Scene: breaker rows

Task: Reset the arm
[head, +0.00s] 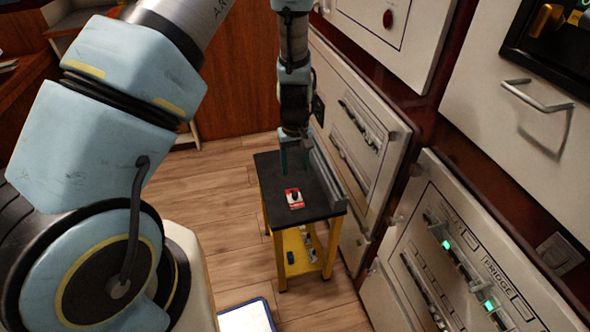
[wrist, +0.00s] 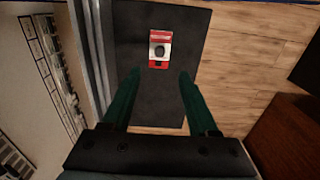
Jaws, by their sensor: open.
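My gripper (head: 293,157) hangs pointing down above the black top of a small yellow stand (head: 265,168). In the wrist view my gripper (wrist: 160,75) shows two green fingers spread apart with nothing between them. A small red and white item with a dark round knob (head: 294,198) lies on the stand top, nearer the head camera than the gripper. In the wrist view this red and white item (wrist: 159,49) lies beyond the fingertips, apart from them. My blue and grey arm fills the left of the head view.
Breaker panels line the right wall; the near one (head: 460,255) has green-lit switches and a "FRIDGE" label. A metal handle (head: 537,97) sticks out above it. A grey rail (head: 328,178) runs along the stand's right edge. A white, blue-edged item (head: 247,318) lies low in front. Wooden floor is clear left of the stand.

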